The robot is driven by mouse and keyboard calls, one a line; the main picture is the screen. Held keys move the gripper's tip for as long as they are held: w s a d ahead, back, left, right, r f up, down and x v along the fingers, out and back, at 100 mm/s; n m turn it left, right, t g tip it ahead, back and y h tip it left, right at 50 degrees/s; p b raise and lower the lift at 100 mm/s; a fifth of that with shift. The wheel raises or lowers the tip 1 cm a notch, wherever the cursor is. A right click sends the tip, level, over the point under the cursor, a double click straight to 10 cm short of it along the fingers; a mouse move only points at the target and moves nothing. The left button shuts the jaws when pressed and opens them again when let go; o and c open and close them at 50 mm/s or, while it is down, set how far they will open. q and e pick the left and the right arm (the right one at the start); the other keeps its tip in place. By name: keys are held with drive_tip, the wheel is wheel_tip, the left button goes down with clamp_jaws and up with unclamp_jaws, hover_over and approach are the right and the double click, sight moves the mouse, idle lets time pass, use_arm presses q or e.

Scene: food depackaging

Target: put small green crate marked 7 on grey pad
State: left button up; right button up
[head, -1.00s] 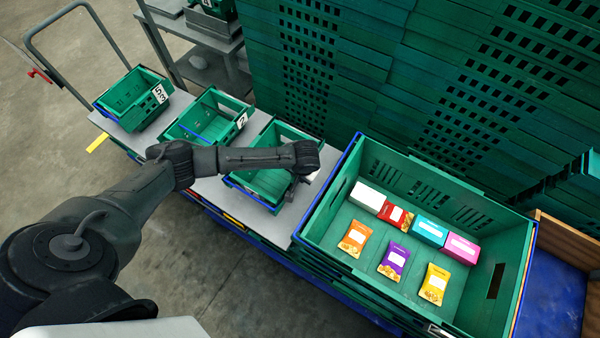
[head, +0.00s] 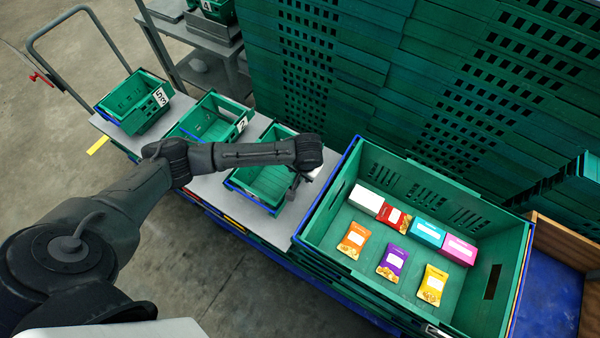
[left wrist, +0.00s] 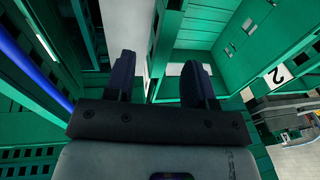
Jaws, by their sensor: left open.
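A small green crate (head: 262,190) stands third in the row on the grey top, partly behind my left arm. Its number is hidden, and I read no 7 anywhere. My left gripper (head: 299,185) is at this crate's right end, by a pale label. In the left wrist view, the two dark fingers (left wrist: 160,82) stand apart over green crate walls, with a pale patch behind the right finger. I cannot tell whether they straddle a wall. The grey surface (head: 208,190) shows between the crates; I cannot make out a separate pad on it. My right gripper is not in view.
A large green crate (head: 345,190) with packets and boxes is close on the right. Tall stacked green crates (head: 390,70) wall the back. A crate marked 4 (head: 222,12) sits on a shelf.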

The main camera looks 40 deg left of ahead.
use_arm(q)
wheel_tip(320, 180, up, 6)
drive_tip(key=d, duration=0.1)
drive_tip(key=shift+s+p, duration=0.2)
drive_tip(key=shift+p, duration=0.25)
drive_tip(key=d+r+m+t+h, duration=0.2)
drive_tip(key=d+r+m+t, duration=0.6)
drive_tip(key=r, duration=0.3)
drive_tip(key=s+f+n+g, duration=0.1)
drive_tip(key=s+f, duration=0.3)
drive_tip(key=s, duration=0.4)
drive_tip(key=s+a+f+n+g, duration=0.1)
drive_tip(key=s+f, duration=0.3)
drive_tip(key=s, duration=0.4)
drive_tip(key=s+a+f+n+g, duration=0.1)
drive_tip(key=s+f+n+g, duration=0.1)
drive_tip(key=s, duration=0.7)
wheel_tip(320, 180, down, 2)
drive_tip(key=shift+f+g, duration=0.25)
drive_tip(key=shift+g, duration=0.35)
